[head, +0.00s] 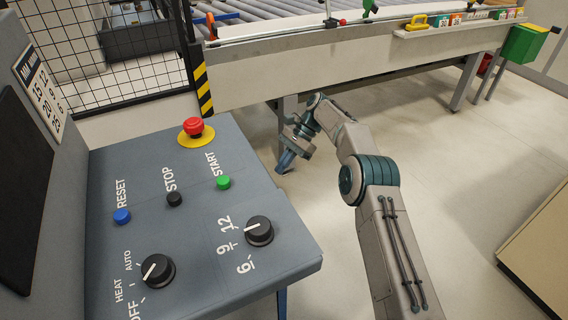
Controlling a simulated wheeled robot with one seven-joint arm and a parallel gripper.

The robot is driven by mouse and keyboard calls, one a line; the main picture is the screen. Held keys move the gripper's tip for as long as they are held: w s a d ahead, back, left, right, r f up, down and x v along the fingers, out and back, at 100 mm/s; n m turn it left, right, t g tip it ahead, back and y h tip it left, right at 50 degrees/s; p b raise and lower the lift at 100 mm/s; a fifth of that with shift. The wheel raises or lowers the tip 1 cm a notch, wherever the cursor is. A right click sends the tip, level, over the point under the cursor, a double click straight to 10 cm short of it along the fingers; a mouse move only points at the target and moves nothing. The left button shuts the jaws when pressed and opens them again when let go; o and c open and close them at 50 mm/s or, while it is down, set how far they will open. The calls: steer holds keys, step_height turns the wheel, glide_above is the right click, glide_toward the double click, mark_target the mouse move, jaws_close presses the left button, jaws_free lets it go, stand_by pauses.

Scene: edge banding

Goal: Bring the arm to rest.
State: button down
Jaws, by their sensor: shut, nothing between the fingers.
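My gripper (286,161) is at the end of my arm, right of the control panel (200,275) and below the roller table's front rail. It points down over open floor and looks shut and empty, apart from the panel. The arm's upper links are bent and stretch from the lower right of the head view towards the middle.
The panel carries a red emergency button (193,126), a green START button (223,182), a blue RESET button (122,216) and two black knobs. A roller table (340,65) stands behind. A cabinet (540,250) is at right. The floor (450,150) between is clear.

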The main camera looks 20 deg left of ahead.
steer(key=d+r+n+t+p, duration=0.15)
steer(key=d+r+t, duration=0.25)
steer(key=d+r, duration=0.85)
steer(key=s+d+r+n+t+h+p, duration=0.1)
steer(key=s+d+r, duration=0.2)
steer(key=d+r, duration=0.2)
steer(key=s+d+r+t+h+p, duration=0.1)
steer(key=s+d+r, duration=0.2)
steer(key=d+r, duration=0.2)
steer(key=s+d+n+t+h+p, duration=0.1)
steer(key=s+d+t, duration=0.1)
steer(key=s+d, duration=0.7)
steer(key=s+d+n+t+h+p, duration=0.1)
steer(key=s+d+n+t+p, duration=0.1)
steer(key=s+d, duration=0.6)
steer(key=s, duration=0.5)
steer(key=shift+d+t, duration=0.3)
steer(key=shift+d, duration=0.1)
